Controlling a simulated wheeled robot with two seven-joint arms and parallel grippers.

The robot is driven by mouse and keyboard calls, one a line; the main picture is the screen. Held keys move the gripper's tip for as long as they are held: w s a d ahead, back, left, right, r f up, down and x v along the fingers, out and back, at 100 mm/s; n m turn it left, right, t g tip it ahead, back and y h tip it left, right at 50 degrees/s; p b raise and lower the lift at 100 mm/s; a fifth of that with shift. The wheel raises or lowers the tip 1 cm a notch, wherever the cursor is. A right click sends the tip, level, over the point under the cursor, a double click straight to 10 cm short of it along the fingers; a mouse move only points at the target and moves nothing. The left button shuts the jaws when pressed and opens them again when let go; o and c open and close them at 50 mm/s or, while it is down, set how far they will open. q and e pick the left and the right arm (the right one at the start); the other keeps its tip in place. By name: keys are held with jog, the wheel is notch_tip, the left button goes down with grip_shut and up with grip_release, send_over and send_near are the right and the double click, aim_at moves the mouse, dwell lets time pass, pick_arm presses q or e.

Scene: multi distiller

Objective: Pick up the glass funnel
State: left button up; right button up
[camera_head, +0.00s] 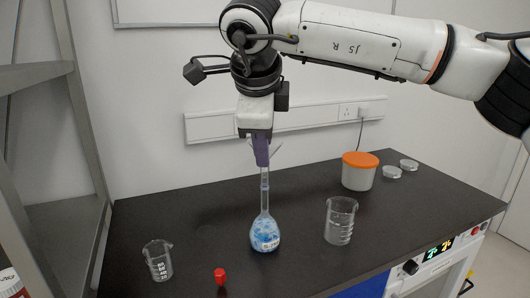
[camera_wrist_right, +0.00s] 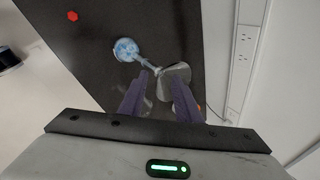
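The clear glass funnel (camera_head: 277,152) is above the flask, its flared sides showing on both sides of the fingers in the head view. In the right wrist view the funnel (camera_wrist_right: 178,72) is at the fingertips, partly hidden by them. The flask (camera_head: 265,232), round with a long neck and blue contents, stands upright on the bench below it. My right gripper (camera_head: 261,160) points down at the funnel. In its wrist view the purple fingers (camera_wrist_right: 157,78) are apart, with the funnel between them; I cannot tell whether they press on it. My left gripper is not in view.
The dark bench (camera_head: 190,215) also holds a small beaker (camera_head: 159,262) and a red stopper (camera_head: 220,276) at the front left. A larger beaker (camera_head: 340,222) and an orange-lidded tub (camera_head: 359,172) stand right of the flask. A grey metal frame (camera_head: 85,110) stands at left.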

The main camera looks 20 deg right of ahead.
jog(key=shift+w+d+f, duration=0.1)
jog(key=shift+w+f, duration=0.15)
jog(key=shift+f, duration=0.1)
grip_shut()
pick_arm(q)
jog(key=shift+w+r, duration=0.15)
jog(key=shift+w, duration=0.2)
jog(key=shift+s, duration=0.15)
